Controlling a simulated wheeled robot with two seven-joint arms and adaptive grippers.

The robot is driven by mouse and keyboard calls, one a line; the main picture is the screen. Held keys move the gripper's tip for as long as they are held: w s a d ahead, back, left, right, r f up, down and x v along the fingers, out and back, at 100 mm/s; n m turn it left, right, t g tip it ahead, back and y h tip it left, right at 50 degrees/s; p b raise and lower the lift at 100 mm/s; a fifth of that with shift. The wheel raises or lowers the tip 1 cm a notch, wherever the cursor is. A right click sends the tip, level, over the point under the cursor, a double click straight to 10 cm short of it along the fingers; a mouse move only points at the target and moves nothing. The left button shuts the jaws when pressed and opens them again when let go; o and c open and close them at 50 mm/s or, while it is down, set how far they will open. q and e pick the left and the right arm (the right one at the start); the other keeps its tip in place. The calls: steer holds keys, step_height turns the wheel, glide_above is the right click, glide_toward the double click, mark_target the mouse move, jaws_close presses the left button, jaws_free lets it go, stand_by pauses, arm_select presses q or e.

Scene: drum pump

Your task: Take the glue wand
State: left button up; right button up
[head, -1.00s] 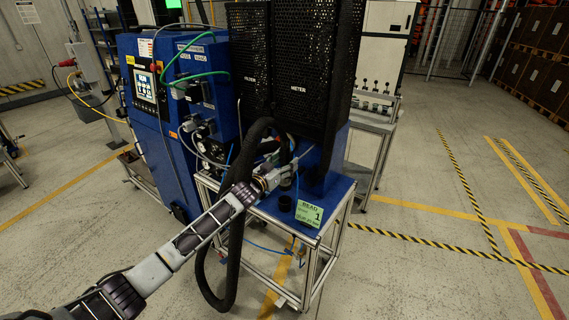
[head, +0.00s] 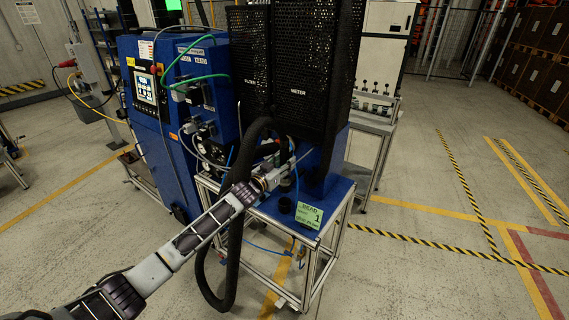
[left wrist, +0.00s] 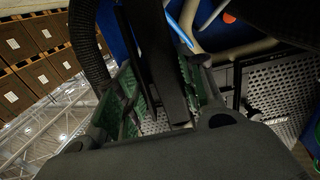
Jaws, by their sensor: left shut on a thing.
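The glue wand (left wrist: 158,55) shows in the left wrist view as a long dark bar running between the green-padded fingers of my left gripper (left wrist: 160,98). The fingers are shut on it. In the head view my left gripper (head: 284,167) is at the blue bench top, in front of the black mesh cabinet. There the wand is small, dark and partly hidden by the fingers and the hose, so I cannot tell whether it touches its holder. My right gripper is in neither view.
A thick black hose (head: 233,255) loops beside my left arm and hangs past the bench edge. A black cup (head: 284,204) and a green card (head: 309,215) are on the blue bench. A blue control cabinet (head: 160,125) stands left. Floor to the right is free.

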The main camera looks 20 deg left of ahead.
mark_target(284, 155)
arm_select(q)
steer(key=shift+r+p, duration=1.15)
steer(key=shift+r, duration=0.35)
steer(key=shift+o, duration=1.4)
jaws_close()
steer(key=shift+c, duration=1.4)
jaws_free()
steer(key=shift+r, duration=0.1)
